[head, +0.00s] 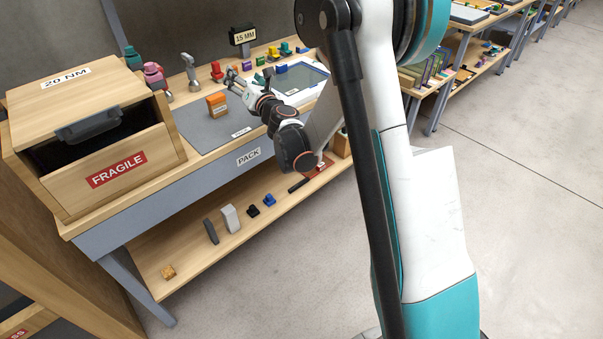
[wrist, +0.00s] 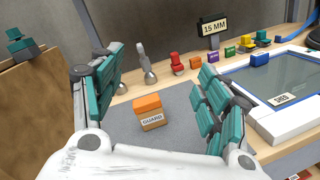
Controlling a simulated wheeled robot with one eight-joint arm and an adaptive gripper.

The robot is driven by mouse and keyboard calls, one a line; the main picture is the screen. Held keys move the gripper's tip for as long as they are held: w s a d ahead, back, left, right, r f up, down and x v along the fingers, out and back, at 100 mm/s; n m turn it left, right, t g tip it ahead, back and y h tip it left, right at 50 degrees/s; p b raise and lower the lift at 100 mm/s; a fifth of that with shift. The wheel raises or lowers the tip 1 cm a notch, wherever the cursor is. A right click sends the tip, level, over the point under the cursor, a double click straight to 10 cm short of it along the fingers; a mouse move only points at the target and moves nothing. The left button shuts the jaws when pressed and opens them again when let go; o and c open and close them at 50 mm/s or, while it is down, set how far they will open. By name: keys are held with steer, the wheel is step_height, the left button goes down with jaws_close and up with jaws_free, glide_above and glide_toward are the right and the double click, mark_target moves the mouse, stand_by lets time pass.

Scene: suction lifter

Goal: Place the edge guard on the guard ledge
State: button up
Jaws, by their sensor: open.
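My gripper (head: 234,80) is open and empty above the bench, close to the block. In the wrist view its teal-padded fingers (wrist: 162,62) are spread wide, with the block between and beyond them, not touching either pad. I cannot tell which surface is the guard ledge.
A wooden FRAGILE box (head: 115,165) stands at the bench's left end. A white-framed tray (wrist: 275,125) lies right of the mat (wrist: 180,130). Several small coloured parts and a 15 MM sign (wrist: 212,26) line the back. A lower shelf (head: 190,245) holds several small items.

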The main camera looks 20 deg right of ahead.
steer(key=s+d+r+m+g+h, duration=0.25)
steer(key=s+r+m, duration=0.25)
steer(key=s+m, duration=0.35)
steer(key=s+d+r+m+g+h, duration=0.1)
steer(key=s+d+r+m+h, duration=0.35)
steer(key=s+m, duration=0.4)
steer(key=s+a+f+m+g+y, duration=0.1)
steer(key=s+f+m+g, duration=0.1)
steer(key=s+m, duration=0.5)
steer(key=s+g, duration=0.1)
steer(key=s, duration=0.4)
steer(key=shift+a+f+m+y, duration=0.2)
steer(key=shift+a+m+y, duration=0.15)
steer(key=shift+m+y, duration=0.05)
steer(key=shift+o, duration=0.5)
steer(key=s+a+f+m+g+y, duration=0.1)
steer(key=s+a+f+m+g, duration=0.1)
steer(key=s, duration=0.6)
steer(key=s+a+f+m+g+y, duration=0.2)
steer(key=s+a+f+m, duration=0.2)
steer(key=s, duration=0.4)
steer(key=shift+s+a+f+m, duration=0.15)
steer(key=shift+s+f+m, duration=0.2)
steer(key=shift+f, duration=0.25)
steer(key=shift+g, duration=0.35)
